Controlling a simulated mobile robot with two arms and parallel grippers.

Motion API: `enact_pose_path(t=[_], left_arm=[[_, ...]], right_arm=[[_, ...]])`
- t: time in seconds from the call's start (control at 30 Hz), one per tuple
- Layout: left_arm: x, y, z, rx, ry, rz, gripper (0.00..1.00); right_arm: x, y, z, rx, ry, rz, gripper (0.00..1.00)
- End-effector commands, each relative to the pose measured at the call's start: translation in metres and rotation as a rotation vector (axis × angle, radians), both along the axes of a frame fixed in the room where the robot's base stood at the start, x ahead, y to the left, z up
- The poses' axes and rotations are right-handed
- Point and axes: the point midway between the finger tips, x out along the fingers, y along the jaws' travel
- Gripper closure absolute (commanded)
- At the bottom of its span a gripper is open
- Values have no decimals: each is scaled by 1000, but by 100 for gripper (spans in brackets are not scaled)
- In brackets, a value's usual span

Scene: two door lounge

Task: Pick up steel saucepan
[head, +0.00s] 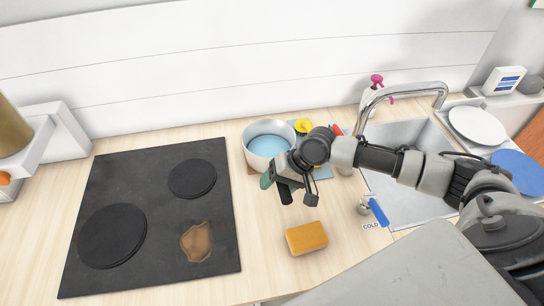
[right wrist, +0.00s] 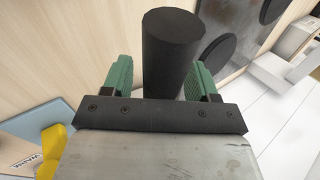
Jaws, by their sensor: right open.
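In the right wrist view, a black cylinder that looks like the pan's handle (right wrist: 168,50) lies between the two green finger pads of my right gripper (right wrist: 160,82). The fingers are open around it, and I cannot tell whether either pad touches it. My left gripper is not in view.
A black cooktop (head: 150,235) with a brown stain lies at left. An orange sponge (head: 306,238) sits in front of the gripper. A sink (head: 405,150) with a tall faucet (head: 410,90) is at right. A yellow item (head: 303,125) stands beside the pan. Bare counter lies around the sponge.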

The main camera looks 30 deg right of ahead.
Motion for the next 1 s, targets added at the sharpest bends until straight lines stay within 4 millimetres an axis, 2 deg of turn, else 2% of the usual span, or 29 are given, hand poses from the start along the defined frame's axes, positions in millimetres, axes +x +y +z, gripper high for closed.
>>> enact_pose_path(t=[0.13, 0.17, 0.5, 0.77, 0.87, 1.0], left_arm=[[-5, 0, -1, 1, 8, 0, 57], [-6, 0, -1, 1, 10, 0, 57], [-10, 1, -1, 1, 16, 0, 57], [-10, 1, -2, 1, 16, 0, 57], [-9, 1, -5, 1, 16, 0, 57], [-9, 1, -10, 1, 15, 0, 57]], right_arm=[[0, 0, 0, 0, 0, 0, 41], [0, 0, 0, 0, 0, 0, 44], [1, 0, 2, 1, -6, 0, 96], [1, -1, 5, 1, -6, 0, 98], [2, -1, 15, 3, -10, 0, 98], [2, 0, 41, 2, -13, 2, 98]])
